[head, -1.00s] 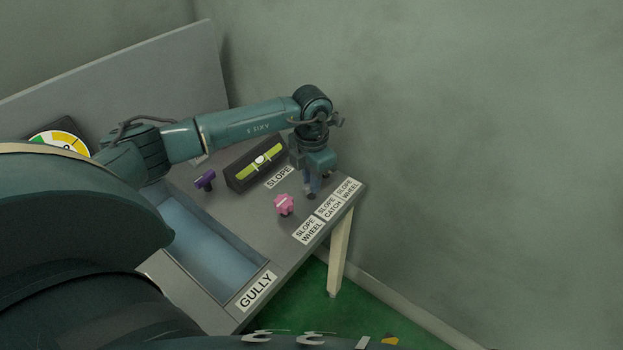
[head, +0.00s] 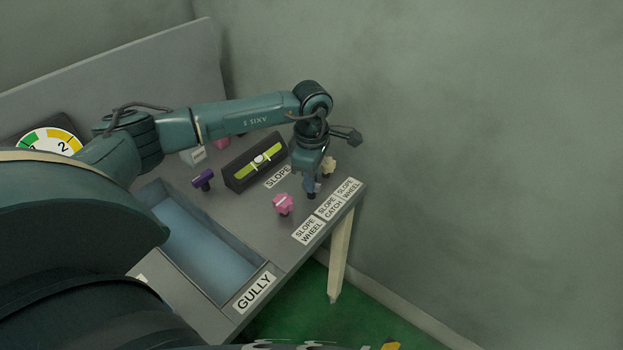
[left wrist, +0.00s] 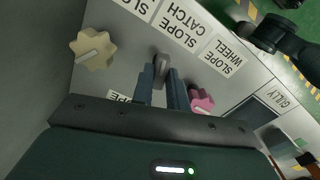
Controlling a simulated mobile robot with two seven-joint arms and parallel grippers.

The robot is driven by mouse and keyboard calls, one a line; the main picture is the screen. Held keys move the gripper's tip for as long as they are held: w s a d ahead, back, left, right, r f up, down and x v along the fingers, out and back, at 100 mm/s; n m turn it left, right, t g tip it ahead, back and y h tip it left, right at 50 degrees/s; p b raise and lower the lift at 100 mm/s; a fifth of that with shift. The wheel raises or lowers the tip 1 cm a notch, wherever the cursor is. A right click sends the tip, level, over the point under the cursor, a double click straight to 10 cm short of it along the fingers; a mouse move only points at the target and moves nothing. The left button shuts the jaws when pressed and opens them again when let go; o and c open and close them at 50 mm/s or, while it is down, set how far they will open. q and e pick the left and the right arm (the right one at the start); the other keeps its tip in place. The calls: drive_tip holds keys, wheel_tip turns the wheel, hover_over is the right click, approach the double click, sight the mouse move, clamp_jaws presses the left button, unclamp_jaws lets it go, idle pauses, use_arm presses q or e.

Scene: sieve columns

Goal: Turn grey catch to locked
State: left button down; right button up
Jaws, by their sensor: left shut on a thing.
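My left gripper (head: 312,187) points down at the right end of the grey bench, behind the pink wheel. In the left wrist view its two blue fingers (left wrist: 162,88) are closed on the grey catch (left wrist: 162,66), a small upright grey handle near the "SLOPE CATCH" label (left wrist: 179,24). In the head view the fingers mostly hide the catch. Which way the catch counts as locked cannot be read here. My right gripper is not in view.
A pink wheel (head: 283,204) and a beige wheel (head: 328,167) stand on either side of the catch. A black level with a yellow-green vial (head: 258,162), a purple knob (head: 203,180) and a blue-lined trough (head: 205,240) are to the left. A wall rises behind.

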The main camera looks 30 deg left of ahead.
use_arm(q)
drive_tip(key=shift+m, duration=0.8)
drive_tip(key=shift+m+b, duration=0.35)
drive_tip(key=shift+m, duration=0.75)
drive_tip(key=c, duration=1.4)
unclamp_jaws()
drive_tip(key=shift+r, duration=0.1)
wheel_tip(320, 180, up, 13)
drive_tip(key=shift+r+p, duration=0.1)
drive_tip(key=shift+p, duration=0.85)
